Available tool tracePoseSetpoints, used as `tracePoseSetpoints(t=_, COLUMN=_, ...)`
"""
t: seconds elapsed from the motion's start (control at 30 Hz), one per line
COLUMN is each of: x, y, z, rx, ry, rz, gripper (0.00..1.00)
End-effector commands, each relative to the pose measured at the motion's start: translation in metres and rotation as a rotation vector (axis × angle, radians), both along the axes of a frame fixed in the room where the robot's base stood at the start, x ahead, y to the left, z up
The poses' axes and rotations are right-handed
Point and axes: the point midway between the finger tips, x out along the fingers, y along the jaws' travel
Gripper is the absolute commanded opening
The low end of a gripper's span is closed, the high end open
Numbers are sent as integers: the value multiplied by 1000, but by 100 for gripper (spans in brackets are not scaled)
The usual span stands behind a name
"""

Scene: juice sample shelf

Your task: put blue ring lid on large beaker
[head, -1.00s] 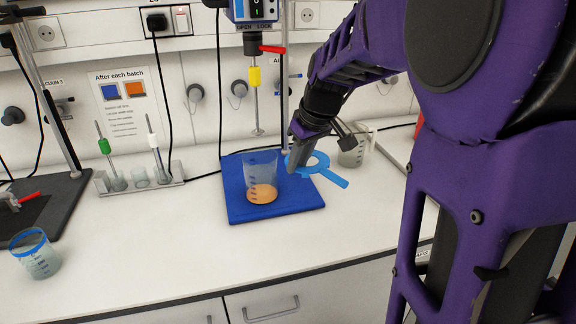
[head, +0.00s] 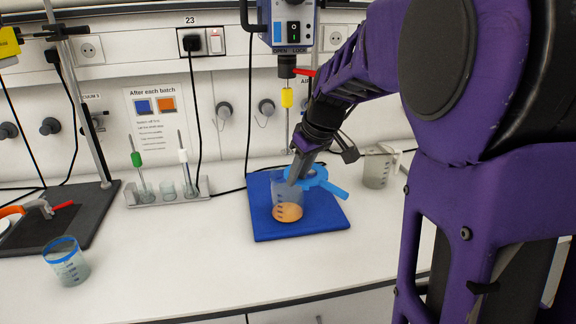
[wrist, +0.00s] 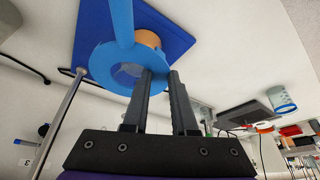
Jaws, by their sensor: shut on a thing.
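My gripper (head: 296,178) is shut on the blue ring lid (head: 318,177), a flat ring with a straight handle pointing right. In the wrist view the lid (wrist: 103,62) shows in front of the fingertips. The large beaker (head: 287,198), clear with orange liquid at the bottom, stands upright on a blue mat (head: 262,228). The lid is at the beaker's upper right and overlaps its rim in the head view. I cannot tell whether they touch. In the wrist view the orange liquid (wrist: 149,38) shows past the lid, and the beaker is mostly hidden.
A stirrer (head: 288,98) hangs above the mat. A beaker with a handle (head: 376,167) stands to the right. A blue-rimmed beaker (head: 66,262) stands at the left front. A rack with tubes (head: 168,198) is left of the mat. The front of the bench is clear.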

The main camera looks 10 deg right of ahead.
Motion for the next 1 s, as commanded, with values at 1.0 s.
tracePoseSetpoints(t=1.0, x=59, y=32, z=-18, rx=0, ry=0, rz=-1, gripper=0)
